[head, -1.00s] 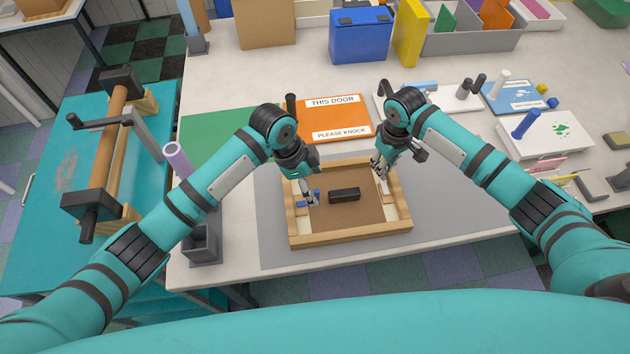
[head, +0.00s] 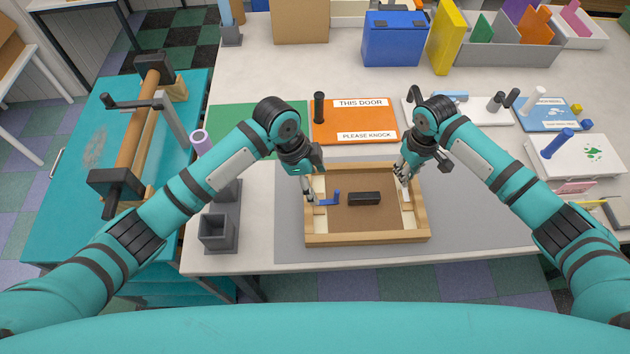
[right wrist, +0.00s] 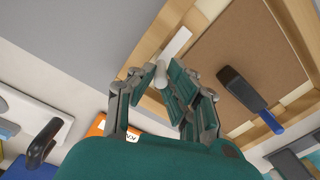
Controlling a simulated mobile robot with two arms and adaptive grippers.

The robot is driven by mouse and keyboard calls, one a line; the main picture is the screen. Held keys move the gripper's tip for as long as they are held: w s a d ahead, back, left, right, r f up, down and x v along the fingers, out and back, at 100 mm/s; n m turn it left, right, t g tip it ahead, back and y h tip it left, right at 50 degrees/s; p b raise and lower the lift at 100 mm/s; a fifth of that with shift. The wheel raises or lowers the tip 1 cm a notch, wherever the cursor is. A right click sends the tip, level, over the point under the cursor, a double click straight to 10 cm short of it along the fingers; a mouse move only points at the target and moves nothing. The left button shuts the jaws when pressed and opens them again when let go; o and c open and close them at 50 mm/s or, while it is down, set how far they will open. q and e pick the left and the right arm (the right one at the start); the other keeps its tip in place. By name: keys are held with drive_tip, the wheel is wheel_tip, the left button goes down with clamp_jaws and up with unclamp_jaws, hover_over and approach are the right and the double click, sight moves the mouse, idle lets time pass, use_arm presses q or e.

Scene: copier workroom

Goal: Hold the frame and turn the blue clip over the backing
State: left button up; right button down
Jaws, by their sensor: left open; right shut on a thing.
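The wooden frame (head: 368,239) lies on the grey mat with the brown backing (head: 385,221) inside it. The blue clip (head: 328,203) is at the frame's left side, its raised end pointing inward over the backing's edge. My left gripper (head: 310,196) is open at the left rail, just left of the clip. My right gripper (head: 403,175) is at the frame's right rail, shut on the small white peg of a white clip (right wrist: 176,43). The peg (right wrist: 161,74) shows between its fingers in the right wrist view.
Grey holders (head: 216,232) stand left of the mat. The mat (head: 470,220) is clear to the right.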

use_arm(q)
drive_tip(key=v, duration=1.1)
drive_tip(key=shift+r, duration=0.1)
use_arm(e)
drive_tip(key=c, duration=1)
unclamp_jaws()
drive_tip(key=o, duration=0.5)
drive_tip(key=shift+o, duration=0.2)
wheel_tip(320, 180, up, 12)
